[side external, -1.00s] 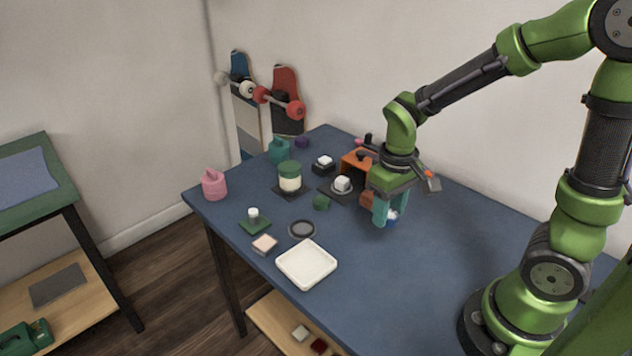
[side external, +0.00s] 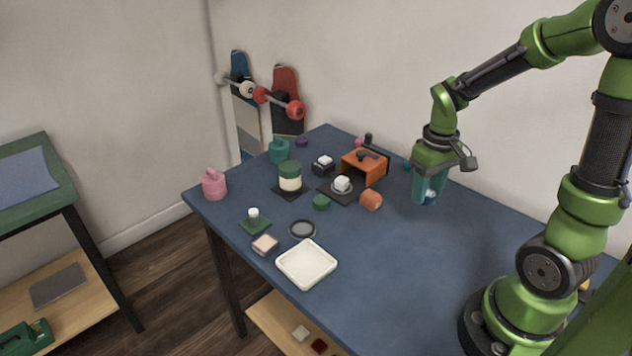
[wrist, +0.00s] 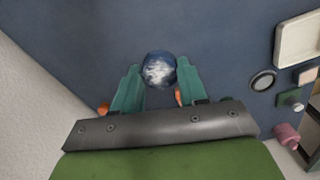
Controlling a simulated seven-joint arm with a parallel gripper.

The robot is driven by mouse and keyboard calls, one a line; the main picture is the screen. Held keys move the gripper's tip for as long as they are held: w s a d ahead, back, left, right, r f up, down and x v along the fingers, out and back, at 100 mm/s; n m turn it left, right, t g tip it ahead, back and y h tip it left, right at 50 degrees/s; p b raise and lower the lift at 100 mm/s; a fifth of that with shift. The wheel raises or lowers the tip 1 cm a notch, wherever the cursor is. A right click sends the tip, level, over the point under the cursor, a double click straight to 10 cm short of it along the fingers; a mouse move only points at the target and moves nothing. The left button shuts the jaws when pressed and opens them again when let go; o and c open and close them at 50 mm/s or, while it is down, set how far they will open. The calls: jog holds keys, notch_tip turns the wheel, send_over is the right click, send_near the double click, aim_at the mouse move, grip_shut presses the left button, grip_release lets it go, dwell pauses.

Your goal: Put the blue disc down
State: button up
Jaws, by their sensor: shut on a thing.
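The blue disc (wrist: 160,69) is a small round blue piece with a whitish, marbled face. My gripper (wrist: 150,78) is shut on it, with one teal finger on each side in the wrist view. In the side view the disc (side external: 430,196) shows partly between the fingers of my gripper (side external: 427,190), over the right back part of the blue table (side external: 400,270). The fingers hide part of it there. I cannot tell whether it touches the table or hangs just above it.
An orange cylinder (side external: 371,200) and an orange box-like holder (side external: 364,168) stand left of my gripper. A white tray (side external: 306,265), a dark round dish (side external: 302,229) and a green-lidded jar (side external: 290,177) are further left. The table's middle and right are clear.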

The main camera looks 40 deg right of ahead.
aim_at(424, 237)
jog(key=f, duration=0.2)
jog(key=s+f, duration=0.1)
jog(key=f, duration=0.1)
jog(key=s+f, duration=0.1)
jog(key=f, duration=0.1)
jog(key=shift+d+f, duration=0.2)
jog(key=shift+f, duration=2)
jog(key=shift+f, duration=0.15)
jog(key=o, duration=1)
jog(key=shift+r, duration=0.2)
